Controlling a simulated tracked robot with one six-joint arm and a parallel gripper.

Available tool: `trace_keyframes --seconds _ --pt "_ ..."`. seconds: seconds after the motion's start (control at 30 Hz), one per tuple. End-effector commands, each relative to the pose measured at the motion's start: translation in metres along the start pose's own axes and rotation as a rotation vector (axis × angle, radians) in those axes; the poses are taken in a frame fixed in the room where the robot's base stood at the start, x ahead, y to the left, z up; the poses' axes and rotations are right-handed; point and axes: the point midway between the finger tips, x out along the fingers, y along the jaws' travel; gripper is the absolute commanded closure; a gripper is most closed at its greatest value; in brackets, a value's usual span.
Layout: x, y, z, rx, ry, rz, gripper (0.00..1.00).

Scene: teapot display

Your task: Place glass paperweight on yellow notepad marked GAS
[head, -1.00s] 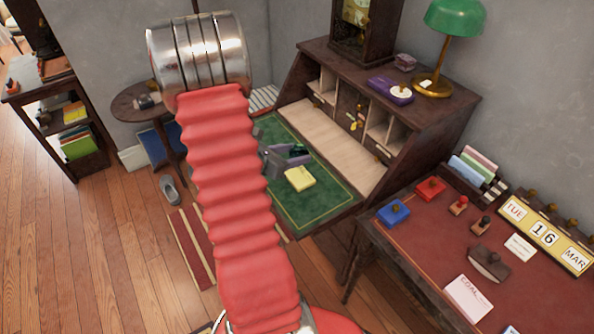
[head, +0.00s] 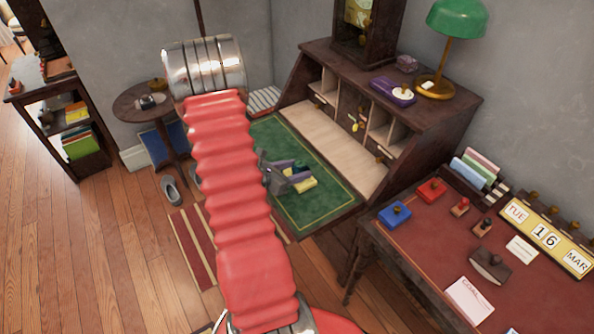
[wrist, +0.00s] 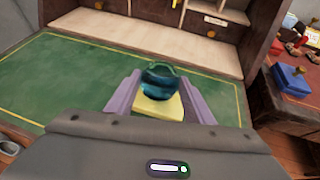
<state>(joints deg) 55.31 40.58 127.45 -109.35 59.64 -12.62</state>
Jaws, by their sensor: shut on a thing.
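The glass paperweight (wrist: 161,82) is dark blue-green and rounded. In the wrist view it sits between the two purple fingers of my gripper (wrist: 161,90), which is shut on it. The paperweight shows there only as a small dark patch (head: 302,164). I cannot tell whether it touches the notepad. The notepad's marking is not readable.
The green desk mat (head: 317,211) is clear around the notepad. The desk's pigeonholes (head: 357,105) rise behind it. A green lamp (head: 456,20) and purple item (head: 392,90) stand on top. A red-topped table (head: 425,235) with stamps is at the right.

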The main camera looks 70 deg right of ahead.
Motion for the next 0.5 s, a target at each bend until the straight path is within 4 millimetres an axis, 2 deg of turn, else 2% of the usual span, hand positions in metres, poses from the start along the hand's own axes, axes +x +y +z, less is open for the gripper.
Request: trace_keyframes --seconds 0.17,0.5 --pt "0.0063 0.0001 -0.0122 0.0 -0.001 0.0 0.83" --pt "0.0071 0.0001 -0.0135 0.002 -0.001 0.0 0.83"
